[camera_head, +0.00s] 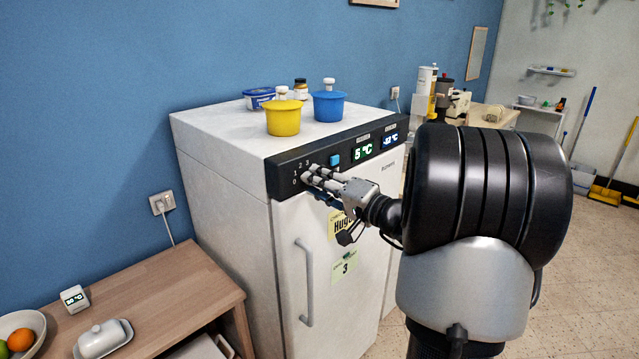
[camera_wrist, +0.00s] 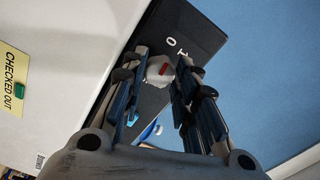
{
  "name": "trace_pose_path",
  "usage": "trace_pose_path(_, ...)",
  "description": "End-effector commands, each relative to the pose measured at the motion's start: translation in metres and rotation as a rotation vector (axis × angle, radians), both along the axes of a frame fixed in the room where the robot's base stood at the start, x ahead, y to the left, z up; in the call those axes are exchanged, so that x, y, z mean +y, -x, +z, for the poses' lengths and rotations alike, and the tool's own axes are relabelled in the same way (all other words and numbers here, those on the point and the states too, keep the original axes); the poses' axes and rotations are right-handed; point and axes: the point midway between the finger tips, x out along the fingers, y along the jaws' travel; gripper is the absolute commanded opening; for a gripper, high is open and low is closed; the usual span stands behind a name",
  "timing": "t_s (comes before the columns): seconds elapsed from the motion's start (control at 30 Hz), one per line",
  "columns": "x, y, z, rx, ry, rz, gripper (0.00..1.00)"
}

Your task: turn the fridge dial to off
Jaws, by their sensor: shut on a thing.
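The fridge dial (camera_wrist: 155,73) is a small pale knob with a red mark, on the black control panel (camera_wrist: 188,28). In the wrist view the printed 0 and another mark lie just beyond it. I cannot tell exactly which mark the red line points at. My gripper (camera_head: 309,177) is at the panel's left end, its fingers on either side of the dial and shut on it. In the head view the fingers mostly hide the dial; numbers 0 to 3 show beside them. The white fridge (camera_head: 220,190) has its door shut.
A blue button (camera_head: 334,160) and two lit displays, 5 °C (camera_head: 364,153) and another (camera_head: 390,141), sit right of the dial. A yellow pot (camera_head: 284,118) and a blue pot (camera_head: 328,106) stand on top. The door handle (camera_head: 305,282) is below. A wooden table (camera_head: 185,290) stands left.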

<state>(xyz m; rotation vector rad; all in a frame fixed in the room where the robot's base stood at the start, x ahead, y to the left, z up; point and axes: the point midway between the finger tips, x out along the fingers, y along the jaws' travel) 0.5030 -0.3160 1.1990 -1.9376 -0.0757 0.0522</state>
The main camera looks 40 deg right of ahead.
Motion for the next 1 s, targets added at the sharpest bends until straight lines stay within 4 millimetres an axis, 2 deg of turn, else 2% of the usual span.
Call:
trace_pose_path(0.63,0.0,-0.0001,0.0001,-0.005,0.047,0.0,0.03)
trace_pose_path(0.67,0.0,-0.0001,0.0001,-0.005,0.046,0.0,0.29)
trace_pose_path(0.93,0.0,0.0,0.0001,-0.004,0.046,0.0,0.47)
trace_pose_path(1.0,0.0,0.0,0.0,-0.004,0.046,0.0,0.48)
